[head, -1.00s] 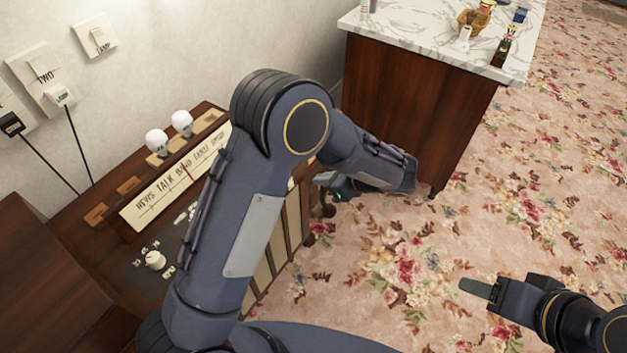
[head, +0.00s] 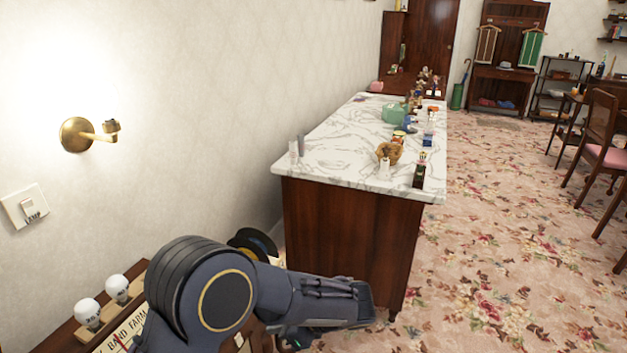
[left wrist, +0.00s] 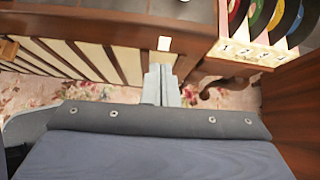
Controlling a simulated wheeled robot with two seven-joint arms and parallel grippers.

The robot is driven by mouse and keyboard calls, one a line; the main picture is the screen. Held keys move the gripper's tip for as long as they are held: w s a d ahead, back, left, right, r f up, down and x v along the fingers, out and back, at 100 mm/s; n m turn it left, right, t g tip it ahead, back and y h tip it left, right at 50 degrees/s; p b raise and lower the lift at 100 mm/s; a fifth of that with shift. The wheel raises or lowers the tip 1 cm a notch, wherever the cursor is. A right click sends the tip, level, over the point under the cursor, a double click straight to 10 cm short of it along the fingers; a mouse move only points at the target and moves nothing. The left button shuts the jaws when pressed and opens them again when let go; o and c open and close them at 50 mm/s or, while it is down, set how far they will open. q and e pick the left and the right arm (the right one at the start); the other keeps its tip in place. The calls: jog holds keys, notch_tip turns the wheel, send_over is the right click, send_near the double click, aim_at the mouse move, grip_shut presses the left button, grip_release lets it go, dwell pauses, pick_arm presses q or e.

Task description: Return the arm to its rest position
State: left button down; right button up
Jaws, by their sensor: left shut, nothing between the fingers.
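My left arm comes in at the bottom of the head view, bent at the elbow, with its forearm reaching right in front of the marble-topped cabinet (head: 345,240). My left gripper (head: 292,341) shows only partly at the lower edge there. In the left wrist view, the left gripper's grey fingers (left wrist: 162,85) are together with nothing between them. They point toward the slatted front of a wooden cabinet (left wrist: 85,58), over the floral carpet. My right gripper is not in view.
Records (left wrist: 262,18) stand in a numbered rack near the left gripper. A brass wall lamp (head: 78,134) is on the left wall. Carpet (head: 490,260) is open to the right.

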pick_arm(q)
jog(key=s+a+r+n+g+h+p, duration=0.3)
jog(key=s+a+r+n+h+p, duration=0.3)
jog(key=s+a+r+n, duration=0.5)
jog(key=s+r+n+t+h+p, duration=0.3)
jog(key=s+r+n+t+h, duration=0.2)
jog(key=s+n, duration=0.7)
notch_tip(320, 180, up, 4)
jog(key=shift+s+a+r+t+h+p, duration=0.2)
jog(key=shift+s+t+h+p, duration=0.3)
jog(key=shift+h, duration=0.7)
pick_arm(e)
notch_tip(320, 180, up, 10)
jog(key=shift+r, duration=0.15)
pick_arm(q)
jog(key=shift+s, duration=0.1)
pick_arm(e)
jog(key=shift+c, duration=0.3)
